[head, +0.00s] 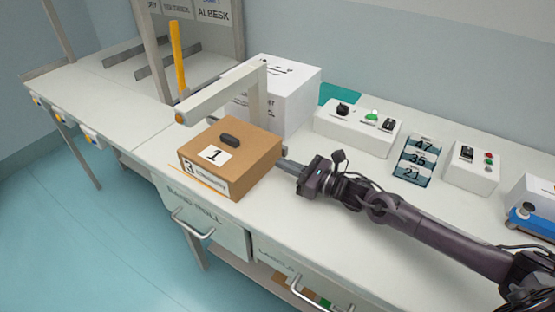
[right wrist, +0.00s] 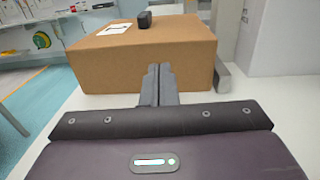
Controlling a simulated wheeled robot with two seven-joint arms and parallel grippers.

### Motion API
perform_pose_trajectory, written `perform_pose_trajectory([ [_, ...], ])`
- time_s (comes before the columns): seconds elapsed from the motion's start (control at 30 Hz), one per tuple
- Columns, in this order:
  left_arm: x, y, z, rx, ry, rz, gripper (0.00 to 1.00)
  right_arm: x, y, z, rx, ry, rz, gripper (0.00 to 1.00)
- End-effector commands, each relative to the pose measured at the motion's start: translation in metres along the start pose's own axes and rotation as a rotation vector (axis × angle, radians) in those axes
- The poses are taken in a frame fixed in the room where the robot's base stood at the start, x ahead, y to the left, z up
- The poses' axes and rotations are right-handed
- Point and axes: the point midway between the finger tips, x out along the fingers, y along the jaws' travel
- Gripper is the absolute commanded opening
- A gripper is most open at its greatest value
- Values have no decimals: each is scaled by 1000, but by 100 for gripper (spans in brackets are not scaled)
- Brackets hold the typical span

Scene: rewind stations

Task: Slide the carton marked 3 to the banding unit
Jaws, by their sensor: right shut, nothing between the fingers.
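A brown carton (head: 240,155) sits on the white bench. Its top bears a card reading 1 and a small dark block, and its front label (head: 203,181) begins with 3. Behind it stands a white box-shaped machine (head: 292,95) with a grey bent arm (head: 222,92) reaching out to the left behind the carton; it may be the banding unit. My right gripper (head: 288,165) is shut and empty, its fingertips at the carton's right side. In the right wrist view the closed fingers (right wrist: 158,82) point at the carton's face (right wrist: 120,68); I cannot tell whether they touch. My left gripper is out of view.
To the right stand a white control box (head: 357,125) with a green button, a teal number rack (head: 414,160) and another control box (head: 472,165). A yellow post (head: 179,55) rises behind the carton. Drawers (head: 205,220) lie under the front edge. The bench at left is partly clear.

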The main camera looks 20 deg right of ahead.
Motion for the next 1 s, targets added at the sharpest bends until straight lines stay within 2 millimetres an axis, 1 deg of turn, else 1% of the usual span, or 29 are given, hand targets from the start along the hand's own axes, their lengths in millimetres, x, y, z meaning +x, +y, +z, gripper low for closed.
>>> perform_pose_trajectory([
  [0.03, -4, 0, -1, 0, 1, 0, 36, 8, 0, 3, 3, -2, 0, 0],
  [0.1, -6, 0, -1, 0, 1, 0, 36, 17, 0, 2, 1, -2, 0, 0],
  [0.2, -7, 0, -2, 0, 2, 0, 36, 24, 0, 1, 2, 0, 0, 0],
  [0.33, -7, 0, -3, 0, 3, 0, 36, 28, 0, 0, 0, 1, 0, 0],
  [0.63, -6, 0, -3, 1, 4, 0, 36, 29, 0, -1, 0, 1, 0, 0],
  [0.77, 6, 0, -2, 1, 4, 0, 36, 37, 0, -4, 0, -1, 1, 0],
  [0.9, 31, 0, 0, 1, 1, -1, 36, 57, 0, -7, -3, -4, 2, 0],
  [0.93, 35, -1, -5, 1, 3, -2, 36, 62, 0, -7, -2, -4, 3, 0],
  [1.0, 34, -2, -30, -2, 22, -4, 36, 71, 0, -6, -1, -4, 1, 0],
])
